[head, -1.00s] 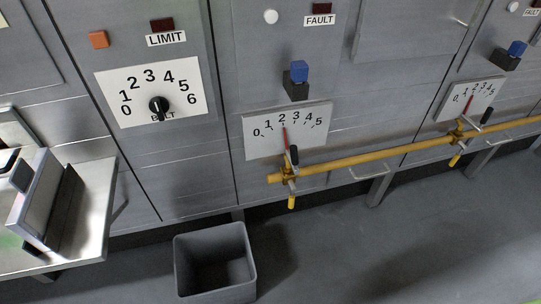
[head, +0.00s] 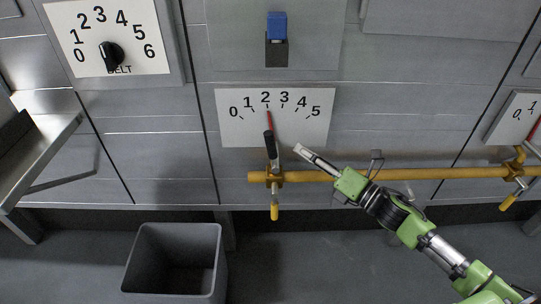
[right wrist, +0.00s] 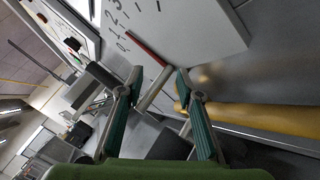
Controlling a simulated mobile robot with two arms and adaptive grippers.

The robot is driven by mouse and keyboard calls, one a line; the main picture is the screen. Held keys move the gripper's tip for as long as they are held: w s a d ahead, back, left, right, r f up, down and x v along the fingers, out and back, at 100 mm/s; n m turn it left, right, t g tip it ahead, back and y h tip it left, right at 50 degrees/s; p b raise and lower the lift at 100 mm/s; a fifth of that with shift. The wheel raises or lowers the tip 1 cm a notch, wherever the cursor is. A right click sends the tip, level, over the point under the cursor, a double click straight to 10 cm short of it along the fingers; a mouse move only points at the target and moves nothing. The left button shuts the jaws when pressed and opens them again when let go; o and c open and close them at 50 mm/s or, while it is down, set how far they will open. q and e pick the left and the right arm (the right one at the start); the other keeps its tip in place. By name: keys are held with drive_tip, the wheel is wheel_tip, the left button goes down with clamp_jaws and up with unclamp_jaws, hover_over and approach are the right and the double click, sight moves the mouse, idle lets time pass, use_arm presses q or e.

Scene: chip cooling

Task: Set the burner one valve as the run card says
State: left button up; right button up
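The burner valve has a black-handled lever (head: 269,144) on a yellow gas pipe (head: 300,176). Its red pointer (head: 270,119) points up at about 2 on the white dial plate (head: 233,128), marked 0 to 5. My right gripper (head: 304,152) is just right of the lever. In the right wrist view its two teal fingers (right wrist: 160,76) stand apart. A grey rod of the valve (right wrist: 154,92) shows between them, with the red pointer (right wrist: 146,48) beyond. I cannot tell whether the fingers touch the valve. No run card is recognisable. My left gripper is out of view.
A second valve's dial plate (head: 509,118) is at the right on the same pipe. A belt knob (head: 112,55) is at upper left, and a blue switch (head: 277,26) is above the dial. A grey bin (head: 172,230) stands on the floor; a metal bench (head: 40,150) is at left.

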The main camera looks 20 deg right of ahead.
wheel_tip(320, 180, up, 4)
drive_tip(key=s+n+g+y, duration=0.2)
drive_tip(key=n+g+y, duration=0.15)
drive_tip(key=n, duration=0.55)
drive_tip(key=r+n+g+y+p, duration=0.1)
drive_tip(key=n+g+y, duration=0.2)
drive_tip(key=n+g, duration=0.35)
hover_over(271, 164)
drive_tip(key=d, duration=0.1)
drive_tip(key=shift+w+d+r+n+t, duration=0.1)
drive_tip(key=shift+d+r+n+t, duration=0.1)
drive_tip(key=shift+n+t, duration=0.6)
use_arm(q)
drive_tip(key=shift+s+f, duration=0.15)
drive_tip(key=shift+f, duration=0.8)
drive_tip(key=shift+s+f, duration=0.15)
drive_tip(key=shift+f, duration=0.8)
use_arm(e)
drive_tip(key=shift+w+a, duration=0.35)
drive_tip(key=shift+a, duration=0.25)
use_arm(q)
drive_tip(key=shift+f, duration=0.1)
use_arm(e)
drive_tip(key=shift+f+m, duration=0.1)
drive_tip(key=shift+m, duration=0.15)
clamp_jaws()
